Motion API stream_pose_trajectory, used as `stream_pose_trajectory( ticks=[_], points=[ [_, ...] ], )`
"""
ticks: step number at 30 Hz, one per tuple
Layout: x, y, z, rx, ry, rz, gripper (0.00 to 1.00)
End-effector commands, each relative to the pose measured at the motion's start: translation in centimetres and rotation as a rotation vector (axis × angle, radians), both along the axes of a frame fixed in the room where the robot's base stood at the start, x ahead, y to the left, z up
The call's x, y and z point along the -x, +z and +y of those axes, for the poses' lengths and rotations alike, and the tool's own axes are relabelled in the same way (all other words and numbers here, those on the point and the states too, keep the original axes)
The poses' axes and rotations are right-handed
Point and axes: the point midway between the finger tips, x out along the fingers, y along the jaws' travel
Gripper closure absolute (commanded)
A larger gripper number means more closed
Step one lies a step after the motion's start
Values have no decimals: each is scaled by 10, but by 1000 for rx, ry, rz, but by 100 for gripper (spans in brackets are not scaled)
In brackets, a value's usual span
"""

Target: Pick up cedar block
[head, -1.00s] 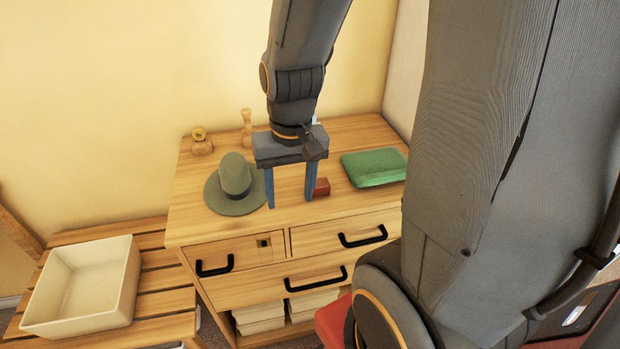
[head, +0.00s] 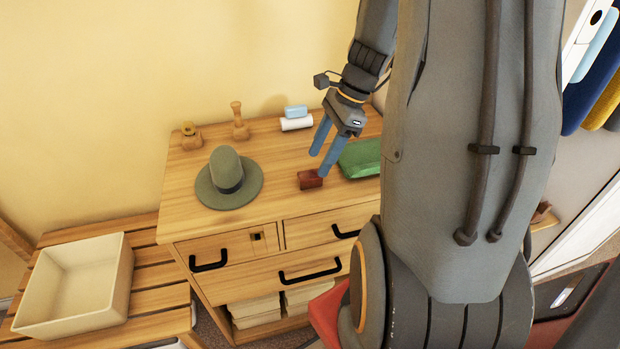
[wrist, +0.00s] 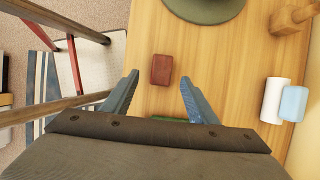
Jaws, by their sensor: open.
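The cedar block is most likely the small reddish-brown block (head: 311,179) lying on the wooden dresser top (head: 290,205), to the right of the hat. In the wrist view the block (wrist: 162,69) lies beyond my fingertips, roughly centred between them. My gripper (head: 319,165) is open and empty, tilted over the dresser, with its blue fingers beside the block in the head view. I cannot tell exactly how high the fingertips are above the top.
A green-grey hat (head: 229,182) stands left of the block. A folded green cloth-like item (head: 361,158) lies right, partly hidden by my arm. A white roll (head: 296,124), a light-blue block (head: 296,112) and wooden pieces (head: 239,121) stand behind. A cream bin (head: 72,285) sits on the slatted bench.

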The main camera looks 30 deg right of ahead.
Motion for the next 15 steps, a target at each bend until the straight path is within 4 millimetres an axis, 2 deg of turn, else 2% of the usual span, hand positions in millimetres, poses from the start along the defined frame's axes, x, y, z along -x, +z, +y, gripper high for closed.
stream_pose_trajectory(
  ticks=[9, 15],
  points=[
    [-7, -35, 18, -1, 3, 2, 47],
    [-8, -42, 20, 2, 2, 1, 47]
  ],
)
